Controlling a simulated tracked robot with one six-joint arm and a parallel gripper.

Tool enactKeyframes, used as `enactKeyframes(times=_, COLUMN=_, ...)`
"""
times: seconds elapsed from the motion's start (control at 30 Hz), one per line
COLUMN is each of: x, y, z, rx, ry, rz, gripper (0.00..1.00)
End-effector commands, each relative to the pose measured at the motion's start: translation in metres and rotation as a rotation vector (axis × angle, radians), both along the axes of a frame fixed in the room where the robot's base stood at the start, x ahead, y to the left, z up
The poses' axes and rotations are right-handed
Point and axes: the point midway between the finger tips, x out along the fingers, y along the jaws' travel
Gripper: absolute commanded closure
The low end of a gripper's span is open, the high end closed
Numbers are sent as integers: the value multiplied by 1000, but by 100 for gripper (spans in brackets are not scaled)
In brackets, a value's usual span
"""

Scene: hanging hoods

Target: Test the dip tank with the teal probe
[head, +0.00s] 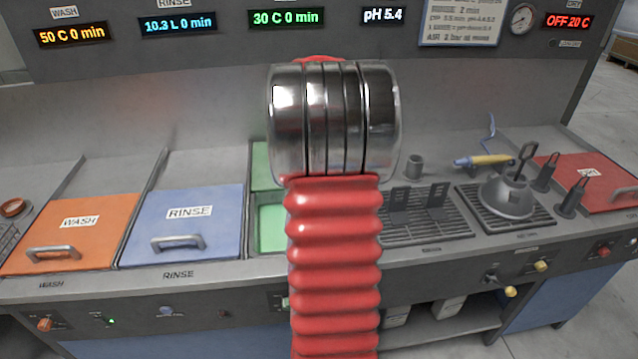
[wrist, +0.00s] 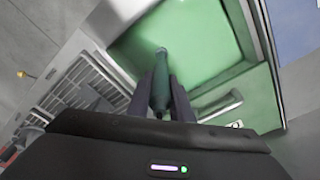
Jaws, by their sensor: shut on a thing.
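In the wrist view my gripper (wrist: 162,82) is shut on the teal probe (wrist: 160,92). The probe lies between the two dark fingers, with its narrow end pointing away from me over the green dip tank (wrist: 118,48). The green liquid (wrist: 205,38) fills much of that view. I cannot tell whether the tip touches it. A green lid with a handle (wrist: 222,106) shows beside the liquid. In the head view the open tank (head: 271,228) is partly hidden behind my red arm, and my gripper and the probe are hidden. The display (head: 383,15) reads pH 5.4.
Left of the tank are the closed orange wash lid (head: 85,230) and blue rinse lid (head: 185,222). To the right are a slotted rack (head: 425,215), a grey dome with a handle (head: 508,195), a yellow-handled tool (head: 485,160) and a red lid (head: 590,183).

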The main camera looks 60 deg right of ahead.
Motion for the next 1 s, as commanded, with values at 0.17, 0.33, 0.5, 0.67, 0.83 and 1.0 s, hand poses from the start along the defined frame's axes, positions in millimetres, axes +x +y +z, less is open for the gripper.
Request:
enactKeyframes(times=0.17, x=0, y=0, z=-11, rx=1, ry=1, rz=0, gripper=100)
enactKeyframes(times=0.33, x=-1, y=1, z=-21, rx=2, ry=2, rz=0, gripper=100)
enactKeyframes(times=0.5, x=0, y=0, z=-30, rx=1, ry=1, rz=0, gripper=100)
enactKeyframes(times=0.67, x=0, y=0, z=-39, rx=1, ry=1, rz=0, gripper=100)
enactKeyframes(times=0.83, x=-1, y=1, z=-48, rx=2, ry=2, rz=0, gripper=100)
enactKeyframes(times=1.0, x=0, y=0, z=-58, rx=1, ry=1, rz=0, gripper=100)
